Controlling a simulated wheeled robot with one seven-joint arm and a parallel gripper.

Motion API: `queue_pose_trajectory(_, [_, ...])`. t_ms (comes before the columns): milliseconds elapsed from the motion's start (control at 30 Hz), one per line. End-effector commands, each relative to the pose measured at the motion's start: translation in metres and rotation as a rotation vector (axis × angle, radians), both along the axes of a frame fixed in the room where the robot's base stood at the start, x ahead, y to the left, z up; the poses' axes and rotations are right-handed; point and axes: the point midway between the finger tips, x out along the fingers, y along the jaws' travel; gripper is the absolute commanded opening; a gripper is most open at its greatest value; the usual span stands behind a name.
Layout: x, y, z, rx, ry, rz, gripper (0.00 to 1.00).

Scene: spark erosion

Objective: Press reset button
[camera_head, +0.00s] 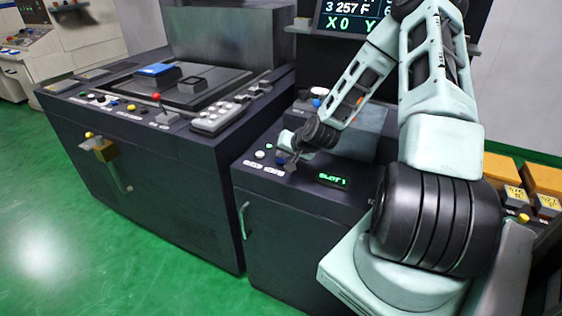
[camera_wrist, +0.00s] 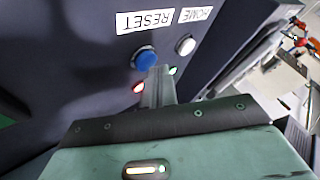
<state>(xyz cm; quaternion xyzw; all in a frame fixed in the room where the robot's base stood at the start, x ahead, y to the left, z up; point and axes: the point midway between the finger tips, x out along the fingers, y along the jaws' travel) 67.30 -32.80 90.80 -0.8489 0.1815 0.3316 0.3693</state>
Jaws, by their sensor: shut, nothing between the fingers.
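The reset button is a round blue button (camera_wrist: 145,61) beside a white RESET label (camera_wrist: 146,22), upside down in the wrist view. In the wrist view my gripper (camera_wrist: 159,72) is shut and empty. Its fingertips are right at the lower right edge of the blue button. I cannot tell whether they touch it.
A white button (camera_wrist: 186,45) by a HOME label (camera_wrist: 196,14) is close by. A red light (camera_wrist: 138,87) and a green light (camera_wrist: 172,71) flank my fingers. A SLOT 1 display (camera_head: 332,180) is right of the buttons. A keypad (camera_head: 217,118) is on the neighbouring machine.

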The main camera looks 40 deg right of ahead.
Motion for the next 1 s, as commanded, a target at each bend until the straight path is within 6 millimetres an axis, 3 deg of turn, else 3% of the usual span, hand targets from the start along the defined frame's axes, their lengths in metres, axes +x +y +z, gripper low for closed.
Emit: queue_pose_trajectory(1000, [0.0001, -0.0001, -0.0077, 0.001, 0.0, -0.001, 0.0])
